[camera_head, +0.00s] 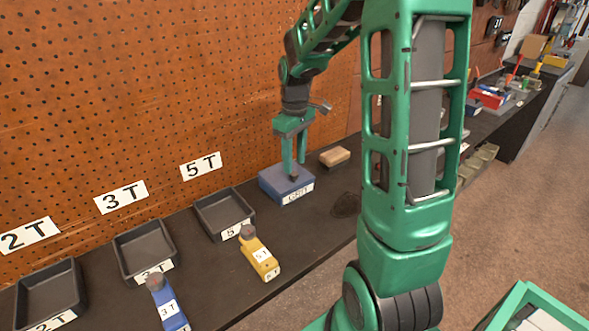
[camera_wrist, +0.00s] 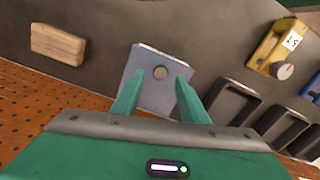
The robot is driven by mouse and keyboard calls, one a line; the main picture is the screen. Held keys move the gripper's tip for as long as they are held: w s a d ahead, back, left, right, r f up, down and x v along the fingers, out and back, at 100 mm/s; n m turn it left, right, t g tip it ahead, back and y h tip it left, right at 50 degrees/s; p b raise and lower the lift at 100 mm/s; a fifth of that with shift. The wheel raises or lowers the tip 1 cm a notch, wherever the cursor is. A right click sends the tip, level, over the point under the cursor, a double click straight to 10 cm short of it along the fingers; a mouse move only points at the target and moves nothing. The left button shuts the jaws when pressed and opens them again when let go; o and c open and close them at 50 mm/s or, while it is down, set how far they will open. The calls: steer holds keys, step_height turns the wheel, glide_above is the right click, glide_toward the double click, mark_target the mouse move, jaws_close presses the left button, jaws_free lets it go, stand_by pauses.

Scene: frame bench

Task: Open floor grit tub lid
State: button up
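The grit tub (camera_head: 270,186) is a low blue box with a white label that seems to read GRIT; it stands on the dark bench against the pegboard. Contact cannot be told.
A wooden block (camera_head: 335,156) lies right of the tub, near a dark patch (camera_head: 346,205). To the left are black trays (camera_head: 222,213) under number signs, with a yellow tool (camera_head: 259,254) and a blue tool (camera_head: 168,303) in front. A green-rimmed box (camera_head: 508,306) is at lower right.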

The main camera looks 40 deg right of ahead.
mark_target(294, 173)
steer(key=shift+f, duration=2.1)
jaws_close()
